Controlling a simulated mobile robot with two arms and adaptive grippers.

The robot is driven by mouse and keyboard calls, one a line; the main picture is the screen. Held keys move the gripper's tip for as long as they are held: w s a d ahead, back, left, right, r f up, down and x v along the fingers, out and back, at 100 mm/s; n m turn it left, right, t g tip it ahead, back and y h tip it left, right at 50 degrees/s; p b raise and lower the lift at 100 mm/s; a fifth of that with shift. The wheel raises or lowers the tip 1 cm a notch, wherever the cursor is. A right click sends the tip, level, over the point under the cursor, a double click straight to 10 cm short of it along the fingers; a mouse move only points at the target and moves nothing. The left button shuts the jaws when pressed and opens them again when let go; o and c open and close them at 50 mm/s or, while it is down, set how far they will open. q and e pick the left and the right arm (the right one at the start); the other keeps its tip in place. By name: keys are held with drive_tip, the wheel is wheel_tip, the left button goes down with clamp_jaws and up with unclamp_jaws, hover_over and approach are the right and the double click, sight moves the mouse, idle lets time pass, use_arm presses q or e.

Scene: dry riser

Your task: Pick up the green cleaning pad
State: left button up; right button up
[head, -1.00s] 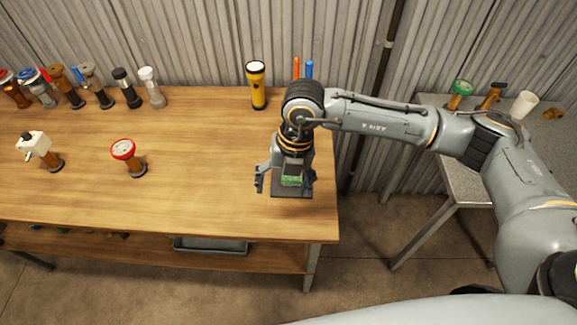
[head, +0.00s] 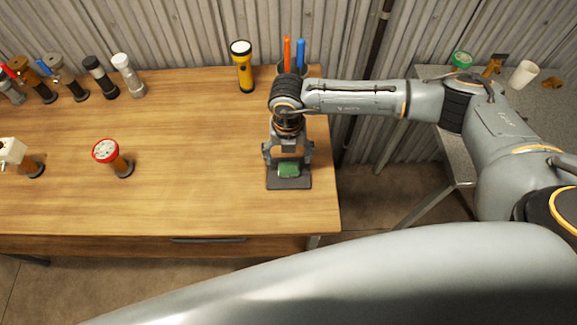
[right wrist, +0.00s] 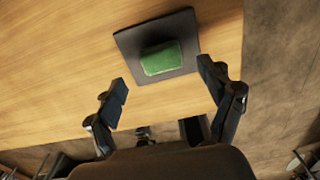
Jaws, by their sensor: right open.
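The green cleaning pad (head: 289,170) lies on a dark square mat (head: 288,184) near the right end of the wooden table. In the right wrist view, the pad (right wrist: 162,58) sits near the middle of the mat (right wrist: 187,27), beyond my fingertips. My right gripper (head: 288,154) is over the mat, and its wrist hides part of the mat's far side in the head view. In the right wrist view, my right gripper (right wrist: 165,78) has its fingers spread wide, with nothing between them. My left gripper is not in view.
A red-wheeled valve (head: 107,151) stands left of the mat. A yellow flashlight (head: 243,68) and a holder with orange and blue pens (head: 287,55) stand at the back. Several valves line the back left. The wood between is clear. A grey side table (head: 455,170) stands right.

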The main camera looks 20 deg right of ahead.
sight(289, 167)
drive_tip(key=shift+s+d+f+p, duration=0.1)
drive_tip(key=shift+s+f+p, duration=0.05)
drive_tip(key=shift+f+p, duration=0.7)
wheel_tip(289, 167, down, 3)
drive_tip(key=shift+r, duration=0.2)
drive_tip(key=shift+f, duration=0.3)
drive_tip(key=c, duration=0.9)
drive_tip(key=shift+c, duration=0.7)
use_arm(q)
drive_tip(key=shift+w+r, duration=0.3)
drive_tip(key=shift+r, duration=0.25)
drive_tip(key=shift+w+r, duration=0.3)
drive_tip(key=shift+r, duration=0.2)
